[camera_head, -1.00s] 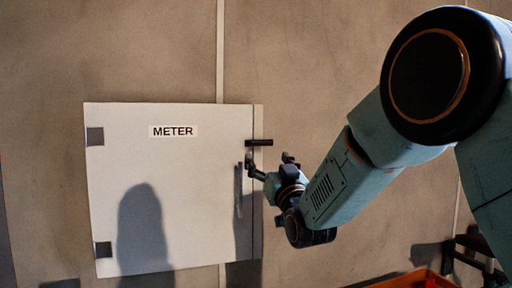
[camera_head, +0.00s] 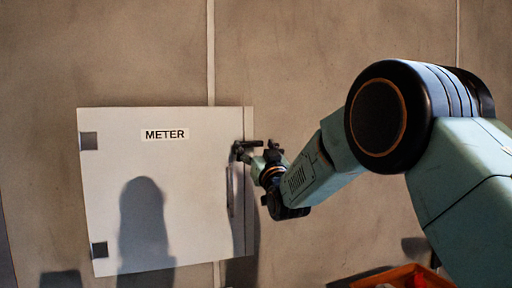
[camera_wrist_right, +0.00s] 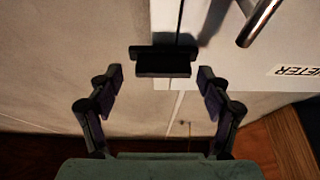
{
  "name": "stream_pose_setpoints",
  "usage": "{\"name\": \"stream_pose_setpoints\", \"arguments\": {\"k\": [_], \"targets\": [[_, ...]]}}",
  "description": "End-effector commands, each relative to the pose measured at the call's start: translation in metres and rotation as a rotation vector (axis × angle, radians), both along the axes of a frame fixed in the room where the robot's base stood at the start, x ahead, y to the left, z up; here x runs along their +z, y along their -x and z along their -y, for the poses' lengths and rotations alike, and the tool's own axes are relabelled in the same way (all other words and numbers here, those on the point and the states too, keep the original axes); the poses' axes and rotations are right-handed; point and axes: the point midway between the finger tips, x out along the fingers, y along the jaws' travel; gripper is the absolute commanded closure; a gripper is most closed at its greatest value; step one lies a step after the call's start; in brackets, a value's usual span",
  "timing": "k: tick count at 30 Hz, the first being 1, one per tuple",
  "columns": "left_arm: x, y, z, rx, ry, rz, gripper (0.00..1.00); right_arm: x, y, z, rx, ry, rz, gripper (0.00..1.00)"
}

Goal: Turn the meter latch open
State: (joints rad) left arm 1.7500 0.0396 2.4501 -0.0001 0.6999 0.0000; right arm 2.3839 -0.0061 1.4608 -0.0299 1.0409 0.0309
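The white meter box (camera_head: 190,205) hangs on the wall with its door closed flat and a METER label (camera_head: 165,134). The dark latch (camera_head: 248,143) lies level across the door's right edge. In the right wrist view the latch (camera_wrist_right: 163,62) is a black bar just beyond the fingertips. My right gripper (camera_wrist_right: 159,82) is open, with one finger on each side of the latch's lower part and gaps to both. In the head view my right gripper (camera_head: 247,154) is right at the latch, partly covering it. My left gripper is not in view.
A vertical bar handle (camera_head: 230,191) is on the door below the latch; its metal rod (camera_wrist_right: 261,20) shows in the wrist view. Hinges (camera_head: 89,141) are on the left. An orange crate (camera_head: 400,275) stands at the lower right. The wall around the box is clear.

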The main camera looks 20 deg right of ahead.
Motion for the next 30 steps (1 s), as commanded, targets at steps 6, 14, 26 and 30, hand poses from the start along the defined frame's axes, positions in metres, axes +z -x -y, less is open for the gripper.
{"name": "stream_pose_setpoints", "arguments": {"k": [6, 14, 26, 30], "targets": [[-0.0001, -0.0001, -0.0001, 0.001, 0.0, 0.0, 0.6, -0.0003, 0.0001, -0.0004, 0.001, 0.001, 0.0, 0.43], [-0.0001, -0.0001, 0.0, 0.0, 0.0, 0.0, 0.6, -0.0009, 0.0001, 0.0001, 0.0, 0.0, -0.002, 0.65], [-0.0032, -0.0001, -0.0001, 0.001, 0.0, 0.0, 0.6, -0.0014, 0.0002, 0.0007, -0.001, 0.026, 0.0, 0.75], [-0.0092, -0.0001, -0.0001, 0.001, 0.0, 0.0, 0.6, -0.002, 0.0003, 0.0013, -0.002, 0.084, 0.003, 0.75]]}}
